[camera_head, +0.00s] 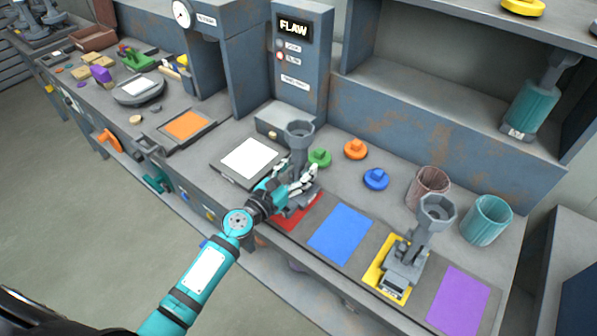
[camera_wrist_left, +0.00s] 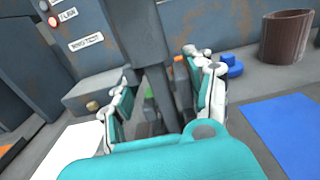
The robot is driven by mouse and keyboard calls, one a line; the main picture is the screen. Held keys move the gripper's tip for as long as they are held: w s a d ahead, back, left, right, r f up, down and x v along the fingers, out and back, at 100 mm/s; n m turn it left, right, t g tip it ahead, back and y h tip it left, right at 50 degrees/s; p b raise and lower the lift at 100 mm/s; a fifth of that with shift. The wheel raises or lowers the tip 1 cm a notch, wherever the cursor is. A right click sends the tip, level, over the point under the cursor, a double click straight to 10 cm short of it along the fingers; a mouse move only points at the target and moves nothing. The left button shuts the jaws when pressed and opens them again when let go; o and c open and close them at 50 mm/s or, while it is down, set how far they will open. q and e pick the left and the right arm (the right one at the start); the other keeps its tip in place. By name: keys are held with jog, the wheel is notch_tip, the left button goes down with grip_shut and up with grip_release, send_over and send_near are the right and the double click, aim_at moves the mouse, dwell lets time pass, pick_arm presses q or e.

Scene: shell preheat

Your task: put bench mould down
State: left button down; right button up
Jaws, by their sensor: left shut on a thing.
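The bench mould (camera_head: 299,135) is a grey upright piece with a cup-shaped top, at or just above the red mat (camera_head: 298,215) in the head view. My left gripper (camera_head: 302,180) is shut around its post, with white and teal fingers on both sides. In the left wrist view the grey post (camera_wrist_left: 155,70) stands between the fingers of my left gripper (camera_wrist_left: 168,95). Its base is partly hidden by the gripper, so I cannot tell whether it touches the mat. My right gripper is not in view.
A similar grey mould (camera_head: 432,215) stands on a yellow mat (camera_head: 374,272). The blue mat (camera_head: 340,234) and purple mat (camera_head: 459,300) are bare. Green (camera_head: 320,157), orange (camera_head: 355,149) and blue (camera_head: 376,179) knobbed discs lie behind. A white panel (camera_head: 247,158) is left of the mould.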

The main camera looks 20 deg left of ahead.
pick_arm(q)
jog(key=shift+r, duration=0.15)
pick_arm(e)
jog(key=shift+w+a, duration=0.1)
pick_arm(q)
jog(key=c, duration=0.9)
grip_release()
jog(key=shift+f, duration=0.25)
jog(key=o, duration=0.4)
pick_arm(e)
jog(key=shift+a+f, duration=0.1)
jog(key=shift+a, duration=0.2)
pick_arm(q)
jog(key=shift+r, duration=0.25)
jog(key=shift+b+v, duration=1.15)
jog(key=shift+v, duration=4.95)
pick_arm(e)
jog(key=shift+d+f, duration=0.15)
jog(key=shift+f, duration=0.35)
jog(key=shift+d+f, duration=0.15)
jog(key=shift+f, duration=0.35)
